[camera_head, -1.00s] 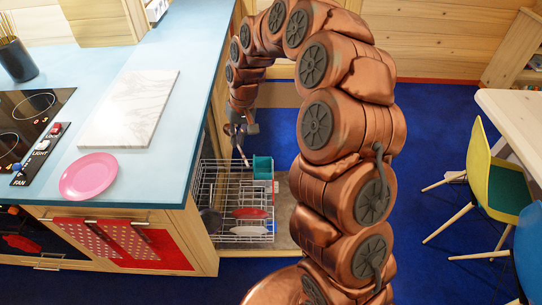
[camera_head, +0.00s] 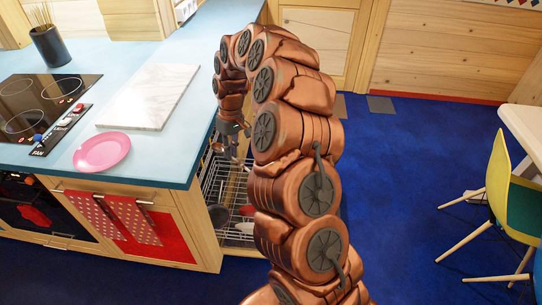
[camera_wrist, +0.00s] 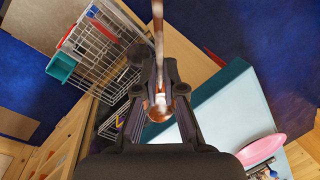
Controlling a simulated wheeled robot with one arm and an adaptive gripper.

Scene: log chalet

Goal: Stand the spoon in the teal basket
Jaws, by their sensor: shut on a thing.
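My gripper (camera_wrist: 160,90) is shut on the spoon (camera_wrist: 157,42), whose thin handle reaches from between the fingers to the top edge of the wrist view. In the head view my gripper (camera_head: 230,143) hangs beside the counter's right edge, above the dishwasher rack (camera_head: 219,180); the spoon is too small to make out surely there. The teal basket (camera_wrist: 62,67) sits at the outer edge of the wire rack, left of the spoon and apart from it in the wrist view. In the head view my arm hides the basket.
The blue counter (camera_head: 175,165) holds a pink plate (camera_head: 102,152), a white board (camera_head: 150,97) and a dark cup (camera_head: 50,47). Dishes lie in the rack. A yellow-green chair (camera_head: 500,175) and a white table (camera_head: 525,125) stand right. Blue floor between is clear.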

